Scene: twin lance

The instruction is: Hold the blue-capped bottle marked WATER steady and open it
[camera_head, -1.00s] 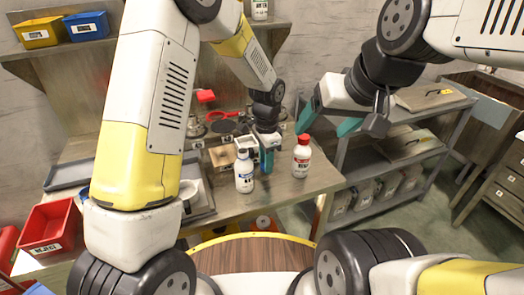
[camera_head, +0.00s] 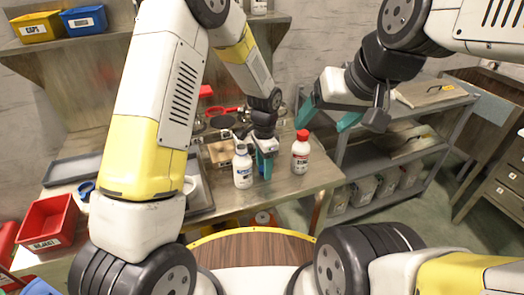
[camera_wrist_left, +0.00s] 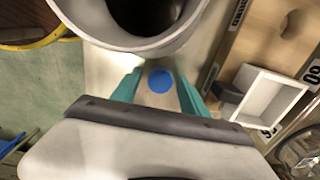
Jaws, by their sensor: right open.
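A white bottle (camera_head: 243,172) with a dark label stands upright at the front of the bench in the head view; its lettering is too small to read. A blue cap (camera_wrist_left: 160,81) shows from above in the left wrist view, between my left gripper's fingers with gaps on both sides. My left gripper (camera_head: 265,172) points down close beside the white bottle's right side, its teal fingers apart. I cannot tell whether it touches the bottle. My right gripper (camera_head: 319,129) is open and empty, up in the air above and right of a red-capped bottle (camera_head: 300,152).
The red-capped bottle stands right of my left gripper. A red reject bin (camera_head: 47,222) is at the left front, a grey tray (camera_head: 78,168) behind it. Yellow (camera_head: 40,26) and blue (camera_head: 84,20) bins sit on the upper shelf. A grey rack (camera_head: 400,150) stands right.

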